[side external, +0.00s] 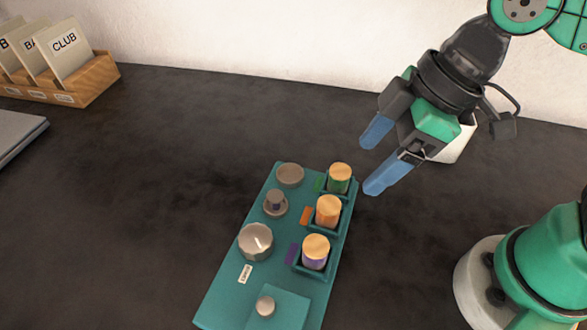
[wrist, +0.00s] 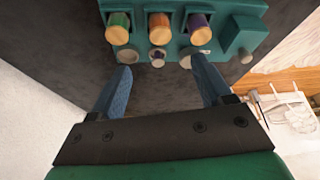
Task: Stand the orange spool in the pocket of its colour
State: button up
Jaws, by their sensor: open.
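The orange spool (side external: 328,211) stands upright in the middle pocket of the teal board (side external: 225,289), beside an orange tag (side external: 306,215). It also shows in the wrist view (wrist: 160,29), between the other two spools. A green spool (side external: 339,178) stands in the far pocket beside a green tag, and a purple spool (side external: 316,251) in the near pocket beside a purple tag (side external: 292,253). My gripper (side external: 369,168) is open and empty, apart from the spools, above and to the right of the board's far end. Its blue fingers also show in the wrist view (wrist: 160,64).
The board also carries a grey knob (side external: 256,242), a small grey post (side external: 275,201), a grey disc (side external: 290,174) and a raised block with a button (side external: 265,306). A wooden card box (side external: 88,80) is far left. The dark table's middle is clear.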

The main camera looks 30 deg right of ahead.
jog(key=w+d+f+m+t+h, duration=0.1)
jog(key=w+d+m+t, duration=0.1)
jog(key=d+m, duration=0.3)
jog(key=w+d+m+t+h, duration=0.2)
jog(key=w+d+m, duration=0.2)
jog(key=d, duration=0.3)
jog(key=shift+w+f+m+h, duration=0.3)
jog(key=shift+w+f+m, duration=0.05)
jog(key=shift+m, duration=0.45)
